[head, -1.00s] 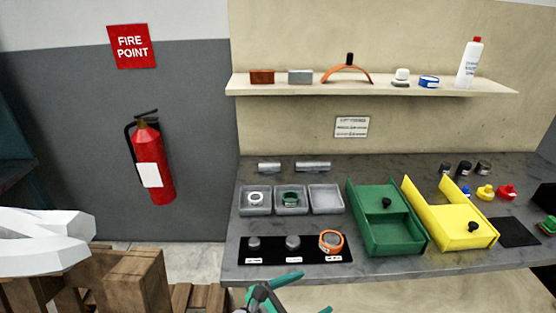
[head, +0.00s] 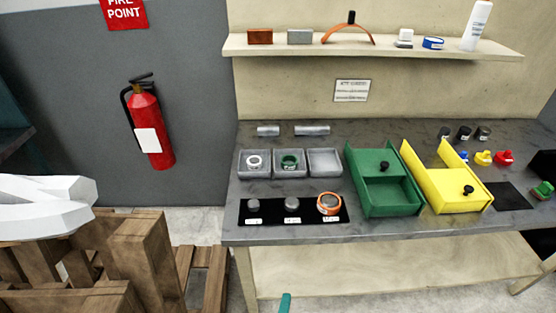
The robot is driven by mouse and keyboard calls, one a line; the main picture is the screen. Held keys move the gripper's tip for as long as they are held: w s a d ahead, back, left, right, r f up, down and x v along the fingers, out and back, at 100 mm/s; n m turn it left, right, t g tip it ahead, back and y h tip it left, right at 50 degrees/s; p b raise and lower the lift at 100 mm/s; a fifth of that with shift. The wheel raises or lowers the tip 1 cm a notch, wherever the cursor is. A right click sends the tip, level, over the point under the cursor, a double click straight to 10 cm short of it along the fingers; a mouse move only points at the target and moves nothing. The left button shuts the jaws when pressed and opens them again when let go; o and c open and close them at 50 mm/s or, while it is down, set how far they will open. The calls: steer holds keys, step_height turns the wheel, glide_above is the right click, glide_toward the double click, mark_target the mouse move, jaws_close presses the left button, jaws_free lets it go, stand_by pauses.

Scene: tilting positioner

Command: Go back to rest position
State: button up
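Only a small teal tip of my arm or gripper (head: 285,303) shows at the bottom edge of the head view. It is below and in front of the workbench (head: 290,234) and apart from it. The fingers cannot be made out, so their opening and anything between them are hidden. On the bench, a black mat (head: 270,219) carries several grey knobs, and an orange ring (head: 329,204) sits around the right one. Grey trays stand behind it, with a white ring (head: 255,162) in the left tray and a green ring (head: 290,162) in the middle one. The right tray (head: 324,163) looks empty.
A green box (head: 388,208) and a yellow box (head: 462,205) stand on the bench. A shelf (head: 380,47) hangs above. Wooden pallets (head: 150,260) and a white angular object (head: 45,205) are at left. A fire extinguisher (head: 148,125) hangs on the wall.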

steer(key=s+a+r+m+t+y, duration=0.1)
steer(key=s+r+m, duration=0.2)
steer(key=s+m, duration=0.5)
steer(key=s+r+m+t+y, duration=0.1)
steer(key=s+r+m, duration=0.2)
steer(key=s+m, duration=0.5)
steer(key=shift+s+a+r+t, duration=0.3)
steer(key=shift+s+a+r, duration=0.1)
steer(key=shift+s, duration=0.7)
